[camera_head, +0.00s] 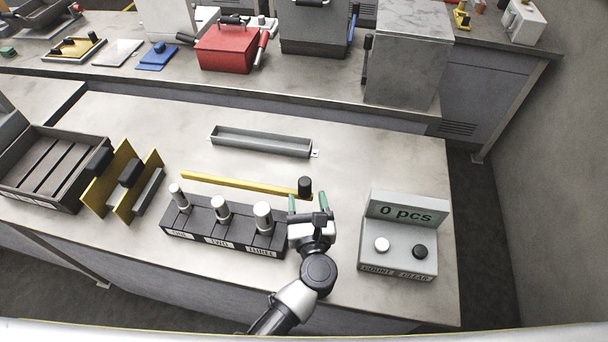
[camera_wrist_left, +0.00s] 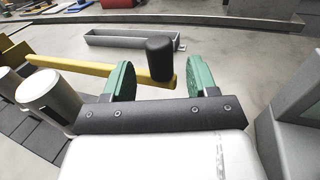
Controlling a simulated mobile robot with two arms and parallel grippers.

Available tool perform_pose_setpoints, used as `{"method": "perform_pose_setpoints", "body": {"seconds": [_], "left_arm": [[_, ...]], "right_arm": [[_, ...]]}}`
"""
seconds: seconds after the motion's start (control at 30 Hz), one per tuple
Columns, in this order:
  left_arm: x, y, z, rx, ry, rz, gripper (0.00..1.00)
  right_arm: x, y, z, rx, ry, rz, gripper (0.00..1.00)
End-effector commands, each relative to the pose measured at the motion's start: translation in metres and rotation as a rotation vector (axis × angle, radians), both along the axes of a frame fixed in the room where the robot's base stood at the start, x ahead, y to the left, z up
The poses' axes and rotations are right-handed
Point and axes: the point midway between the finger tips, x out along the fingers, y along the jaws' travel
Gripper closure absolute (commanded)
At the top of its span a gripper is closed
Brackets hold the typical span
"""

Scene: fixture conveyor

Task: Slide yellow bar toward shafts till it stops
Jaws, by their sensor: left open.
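The yellow bar (camera_head: 240,184) lies on the table just behind the black block (camera_head: 200,231) that holds three silver shafts, and it also shows in the left wrist view (camera_wrist_left: 90,67). A black upright knob (camera_head: 304,187) stands at the bar's right end. The shafts (camera_head: 220,209) stand upright in the block, above labels ONE, TWO and THREE. My left gripper (camera_head: 310,202) is open, right of the third shaft. In the left wrist view, its green fingers (camera_wrist_left: 160,82) stand on either side of the knob (camera_wrist_left: 161,58), with gaps visible. My right gripper is not in view.
A grey counter box (camera_head: 400,250) reading "0 pcs" stands right of my gripper. A long grey tray (camera_head: 262,142) lies behind the bar. Yellow plates with black handles (camera_head: 128,173) and a slotted crate (camera_head: 45,170) stand at left. The table between tray and counter box is clear.

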Motion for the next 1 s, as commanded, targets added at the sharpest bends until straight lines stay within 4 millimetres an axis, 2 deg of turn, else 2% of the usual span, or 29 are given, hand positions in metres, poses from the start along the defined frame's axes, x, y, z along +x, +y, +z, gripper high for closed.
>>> {"method": "perform_pose_setpoints", "body": {"seconds": [0.1, 0.3, 0.5, 0.73, 1.0], "left_arm": [[0.025, 0.003, 0.004, 0.004, -0.003, 0.0, 0.42], [0.052, 0.006, 0.002, 0.003, -0.001, -0.001, 0.42], [0.061, 0.008, 0.0, 0.002, 0.0, 0.0, 0.42], [0.062, 0.008, 0.0, 0.002, 0.0, 0.0, 0.42], [0.061, 0.008, 0.0, 0.002, 0.0, -0.001, 0.83]], "right_arm": [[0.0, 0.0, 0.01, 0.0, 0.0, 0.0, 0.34], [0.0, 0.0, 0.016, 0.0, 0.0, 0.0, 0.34], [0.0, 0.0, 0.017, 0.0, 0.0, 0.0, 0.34], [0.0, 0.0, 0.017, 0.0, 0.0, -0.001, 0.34], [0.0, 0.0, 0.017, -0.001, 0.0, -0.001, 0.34]]}}
